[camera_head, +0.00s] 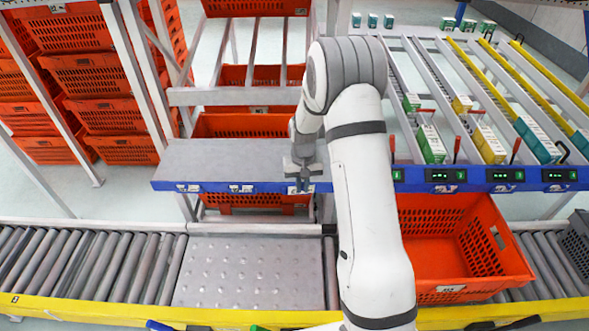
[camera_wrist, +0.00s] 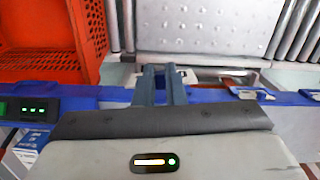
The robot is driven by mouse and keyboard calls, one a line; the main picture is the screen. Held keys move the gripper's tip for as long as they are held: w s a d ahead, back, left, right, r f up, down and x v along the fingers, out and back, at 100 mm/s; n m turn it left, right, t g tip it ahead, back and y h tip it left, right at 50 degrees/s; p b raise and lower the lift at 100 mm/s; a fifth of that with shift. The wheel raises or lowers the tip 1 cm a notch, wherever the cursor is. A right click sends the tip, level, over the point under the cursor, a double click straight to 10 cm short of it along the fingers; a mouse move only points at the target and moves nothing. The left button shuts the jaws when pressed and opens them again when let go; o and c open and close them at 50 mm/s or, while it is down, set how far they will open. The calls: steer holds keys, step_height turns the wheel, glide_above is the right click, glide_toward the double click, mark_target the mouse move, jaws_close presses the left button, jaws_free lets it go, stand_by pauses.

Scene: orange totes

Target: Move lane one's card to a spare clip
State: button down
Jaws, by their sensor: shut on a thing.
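My gripper (camera_head: 302,178) is at the blue front rail, left of the lit lane displays. Two other pale cards or clips sit further left on the rail, the middle one (camera_head: 240,188) and the far-left one (camera_head: 188,187). I cannot read any lane number.
A grey shelf (camera_head: 225,160) lies behind the rail. An orange tote (camera_head: 455,245) stands on the roller conveyor at right. Green lane displays (camera_head: 445,175) line the rail below lanes of small boxes. A bare metal plate (camera_head: 250,272) lies in front.

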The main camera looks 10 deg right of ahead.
steer(key=w+f+m+g+b, duration=0.1)
steer(key=w+m+b, duration=0.1)
steer(key=w, duration=0.8)
step_height(320, 180, down, 5)
steer(key=b, duration=0.2)
steer(key=shift+s+f+b, duration=0.15)
steer(key=shift+f+b, duration=0.05)
steer(key=shift+b, duration=0.1)
steer(key=shift+s, duration=0.1)
stand_by(1.0)
steer(key=shift+f+b, duration=1.35)
steer(key=shift+f, duration=0.15)
steer(key=c, duration=1.4)
jaws_free()
steer(key=shift+c, duration=0.2)
